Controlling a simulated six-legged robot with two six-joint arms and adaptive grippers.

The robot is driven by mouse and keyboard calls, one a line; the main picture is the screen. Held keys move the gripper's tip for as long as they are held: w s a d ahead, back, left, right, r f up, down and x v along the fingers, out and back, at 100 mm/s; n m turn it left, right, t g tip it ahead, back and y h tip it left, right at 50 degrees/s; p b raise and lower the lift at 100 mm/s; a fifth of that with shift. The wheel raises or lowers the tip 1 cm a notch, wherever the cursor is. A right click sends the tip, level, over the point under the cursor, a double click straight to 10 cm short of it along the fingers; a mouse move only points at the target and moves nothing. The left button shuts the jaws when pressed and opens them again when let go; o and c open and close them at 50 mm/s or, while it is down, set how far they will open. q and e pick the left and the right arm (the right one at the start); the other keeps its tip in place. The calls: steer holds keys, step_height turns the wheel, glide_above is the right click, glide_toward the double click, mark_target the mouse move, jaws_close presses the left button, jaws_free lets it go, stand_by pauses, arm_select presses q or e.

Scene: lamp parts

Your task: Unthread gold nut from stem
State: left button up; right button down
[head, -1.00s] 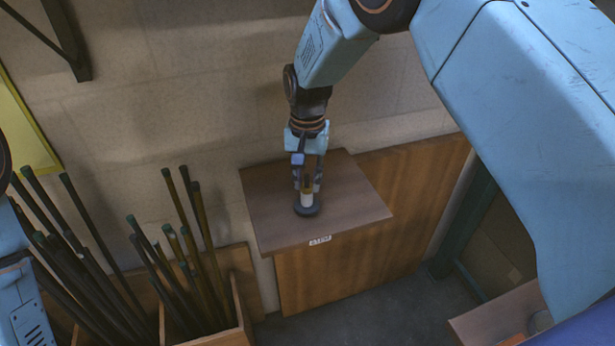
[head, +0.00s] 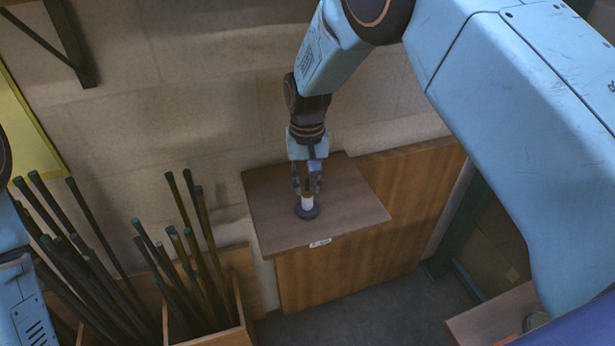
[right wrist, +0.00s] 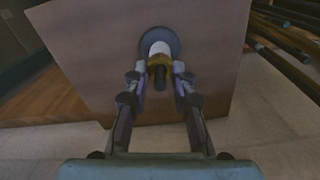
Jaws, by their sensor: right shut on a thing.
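The stem (head: 307,203) stands upright on the small wooden shelf, with a pale lower part rising from a dark round base (head: 307,212). In the right wrist view the gold nut (right wrist: 160,59) sits around the stem, above the white part (right wrist: 159,47), and the stem's dark tip (right wrist: 160,78) points toward the camera. My right gripper (head: 307,191) reaches down from above and is shut on the gold nut, one finger on each side. The fingers hide most of the nut in the head view. My left gripper does not show; only part of my left arm is at the left edge.
The wooden shelf (head: 350,205) with a small label (head: 320,243) is otherwise bare. Wooden bins (head: 242,315) with several dark rods (head: 200,240) stand to the left. A wall is behind. Another wooden surface (head: 480,318) is at lower right.

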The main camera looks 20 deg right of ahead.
steer(key=shift+s+n+p, duration=0.1)
steer(key=shift+n+p, duration=0.4)
steer(key=shift+n, duration=1)
steer(key=n+p, duration=0.1)
steer(key=n, duration=0.2)
steer(key=shift+a+p, duration=0.15)
steer(key=shift+p, duration=0.25)
steer(key=n+p, duration=0.1)
steer(key=n, duration=0.1)
steer(key=shift+r+n, duration=0.1)
steer(key=shift+n, duration=0.9)
